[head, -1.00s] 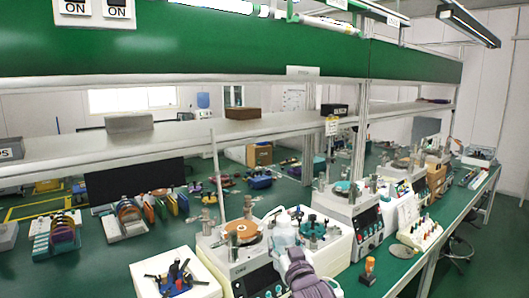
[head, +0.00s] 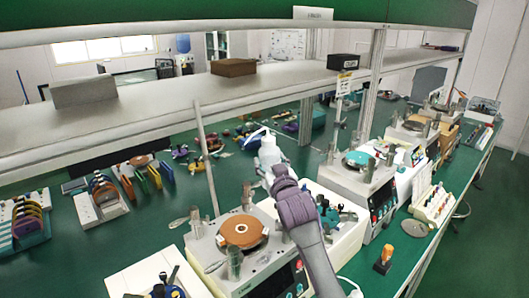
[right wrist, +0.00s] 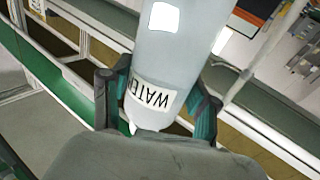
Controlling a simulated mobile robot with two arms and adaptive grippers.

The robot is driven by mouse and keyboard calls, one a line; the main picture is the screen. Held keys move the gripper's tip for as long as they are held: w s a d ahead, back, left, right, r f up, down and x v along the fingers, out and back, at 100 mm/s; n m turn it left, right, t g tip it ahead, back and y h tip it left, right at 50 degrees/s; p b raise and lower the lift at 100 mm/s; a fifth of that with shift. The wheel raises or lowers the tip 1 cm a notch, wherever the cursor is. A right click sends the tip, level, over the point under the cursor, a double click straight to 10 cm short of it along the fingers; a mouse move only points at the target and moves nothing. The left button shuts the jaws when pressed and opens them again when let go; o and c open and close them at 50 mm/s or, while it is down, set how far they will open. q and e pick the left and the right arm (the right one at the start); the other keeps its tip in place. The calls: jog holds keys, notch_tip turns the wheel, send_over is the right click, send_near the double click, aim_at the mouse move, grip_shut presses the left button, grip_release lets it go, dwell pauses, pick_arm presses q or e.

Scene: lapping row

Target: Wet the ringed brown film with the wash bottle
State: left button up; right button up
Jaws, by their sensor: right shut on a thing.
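The brown film (head: 243,231) is a round disc on top of the nearest lapping machine (head: 212,255), with metal posts around it. A white wash bottle (head: 268,150) with a bent spout is held up, right of and beyond the film in the picture. My right gripper (head: 274,170) is shut on the bottle's body. In the right wrist view, the bottle (right wrist: 172,60) sits between both fingers (right wrist: 160,98), and its label reads "WATER". The spout is outside the wrist view. My left gripper is not in view.
A second machine with a teal disc (head: 357,158) stands further right. A white box with dark tools (head: 160,280) is at the front left. A shelf (head: 150,120) runs above the bench. An orange-topped stamp (head: 384,258) stands on the green bench.

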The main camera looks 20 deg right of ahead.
jog(key=shift+r, duration=0.2)
jog(key=shift+b, duration=0.3)
jog(key=d+n+t+b, duration=0.1)
jog(key=n+b, duration=0.1)
jog(key=f+n+t+b, duration=0.1)
jog(key=n+b, duration=0.1)
jog(key=b, duration=0.1)
jog(key=w+d+f+n+y+b, duration=0.1)
jog(key=n+b, duration=0.1)
jog(key=b, duration=0.1)
jog(key=shift+d+f+t, duration=0.15)
jog(key=shift+d+t, duration=0.2)
jog(key=shift+t, duration=0.05)
jog(key=n+y+b, duration=0.1)
jog(key=n, duration=0.1)
jog(key=n+t+y+b, duration=0.1)
jog(key=n+b, duration=0.1)
jog(key=shift+f+n, duration=0.2)
jog(key=shift+n, duration=0.1)
jog(key=shift+r+n+y+b, duration=0.1)
jog(key=shift+n+y+b, duration=0.65)
jog(key=shift+n, duration=0.45)
jog(key=shift+r+m+h+p, duration=0.25)
jog(key=shift+m+h+p, duration=0.5)
jog(key=shift+m+p, duration=0.5)
jog(key=shift+f+m+p, duration=0.1)
jog(key=shift+m+p, duration=0.25)
jog(key=shift+m, duration=0.3)
jog(key=shift+f+h, duration=0.15)
jog(key=shift+h, duration=0.25)
